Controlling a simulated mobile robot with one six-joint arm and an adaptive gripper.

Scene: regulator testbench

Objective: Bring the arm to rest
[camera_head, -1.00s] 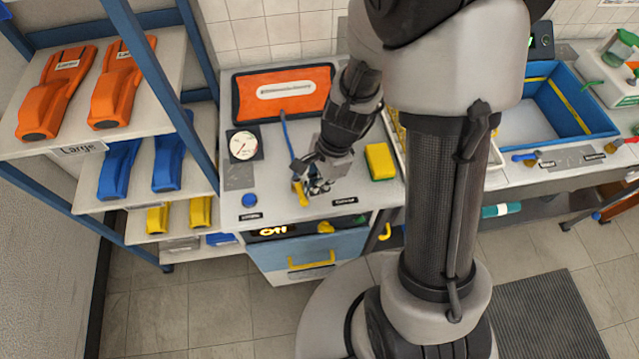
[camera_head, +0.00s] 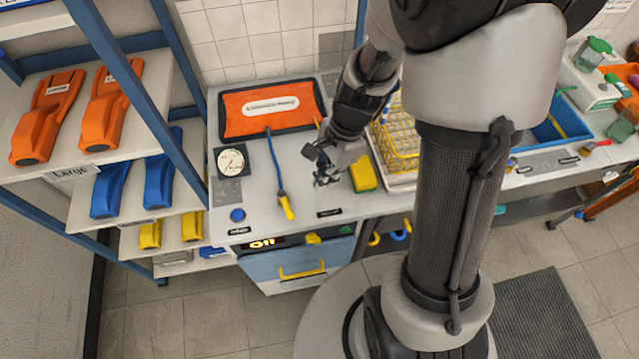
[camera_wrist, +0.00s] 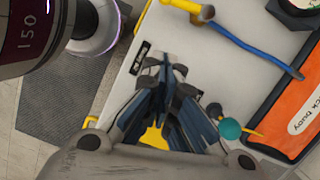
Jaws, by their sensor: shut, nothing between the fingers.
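My gripper (camera_head: 325,176) is above the white worktop (camera_head: 300,208), to the left of the yellow sponge-like block (camera_head: 363,174). It holds nothing, and its fingers are together. In the wrist view my gripper (camera_wrist: 175,70) points over the worktop, with a yellow patch partly hidden behind the fingers.
An orange panel (camera_head: 245,128) and a round gauge (camera_head: 231,162) are at the back left. A yellow wire rack (camera_head: 405,145) and a blue basin (camera_head: 545,132) are to the right. A shelf with orange, blue and yellow parts (camera_head: 45,120) stands at the left.

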